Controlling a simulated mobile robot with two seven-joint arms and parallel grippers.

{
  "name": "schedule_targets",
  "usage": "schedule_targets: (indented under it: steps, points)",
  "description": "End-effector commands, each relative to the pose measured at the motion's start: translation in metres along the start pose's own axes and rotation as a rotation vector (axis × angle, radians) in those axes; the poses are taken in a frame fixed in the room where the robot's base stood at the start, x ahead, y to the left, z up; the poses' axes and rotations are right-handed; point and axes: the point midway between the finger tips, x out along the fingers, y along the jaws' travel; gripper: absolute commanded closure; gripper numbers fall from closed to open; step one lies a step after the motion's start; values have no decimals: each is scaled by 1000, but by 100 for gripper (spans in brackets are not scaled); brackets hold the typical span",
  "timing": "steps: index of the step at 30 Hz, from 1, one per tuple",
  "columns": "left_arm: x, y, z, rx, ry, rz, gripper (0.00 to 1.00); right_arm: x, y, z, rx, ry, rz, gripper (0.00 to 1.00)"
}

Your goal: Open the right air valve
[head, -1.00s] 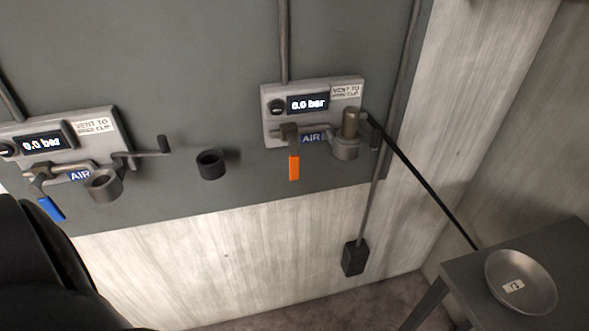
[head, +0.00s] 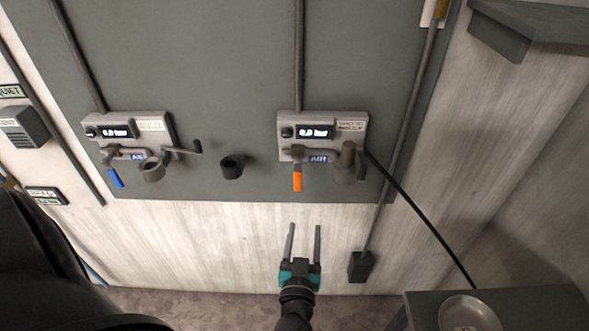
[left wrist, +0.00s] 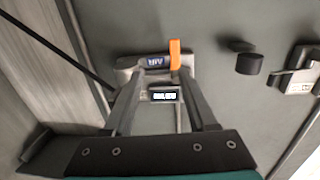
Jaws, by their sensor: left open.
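The right air valve is on the right wall unit (head: 322,122). Its orange handle (head: 297,181) hangs straight down, left of the blue AIR label (head: 318,158). In the left wrist view the orange handle (left wrist: 175,54) shows beyond the fingers, upside down relative to the head view. My left gripper (head: 304,228) is open and empty. In the head view it appears below the orange handle, with its two fingers pointing up toward the unit, apart from it. In the left wrist view the display shows between the fingers (left wrist: 160,105). My right gripper is not seen.
A left wall unit (head: 130,126) has a blue handle (head: 116,178) and a crank. A dark round holder (head: 232,166) sits between the units. A black hose (head: 420,210) slants from the right unit toward a grey table (head: 540,306) with a metal bowl (head: 468,314).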

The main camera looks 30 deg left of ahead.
Motion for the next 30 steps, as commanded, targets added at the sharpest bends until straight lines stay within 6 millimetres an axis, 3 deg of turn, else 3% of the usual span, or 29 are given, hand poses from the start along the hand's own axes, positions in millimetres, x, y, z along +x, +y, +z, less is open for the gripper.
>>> schedule_targets:
  steps: [1,4,8,14,24,30]
  points:
    - [2,-7,-17,-10,21,-38,43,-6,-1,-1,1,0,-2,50]
    - [6,-16,-28,-16,41,-79,43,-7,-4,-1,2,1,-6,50]
    - [16,-18,-28,-17,46,-86,43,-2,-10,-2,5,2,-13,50]
    - [54,-20,-29,-18,48,-83,43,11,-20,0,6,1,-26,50]
    - [122,-24,-30,-18,45,-80,43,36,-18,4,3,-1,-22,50]
    - [147,-26,-32,-16,43,-80,43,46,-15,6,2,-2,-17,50]
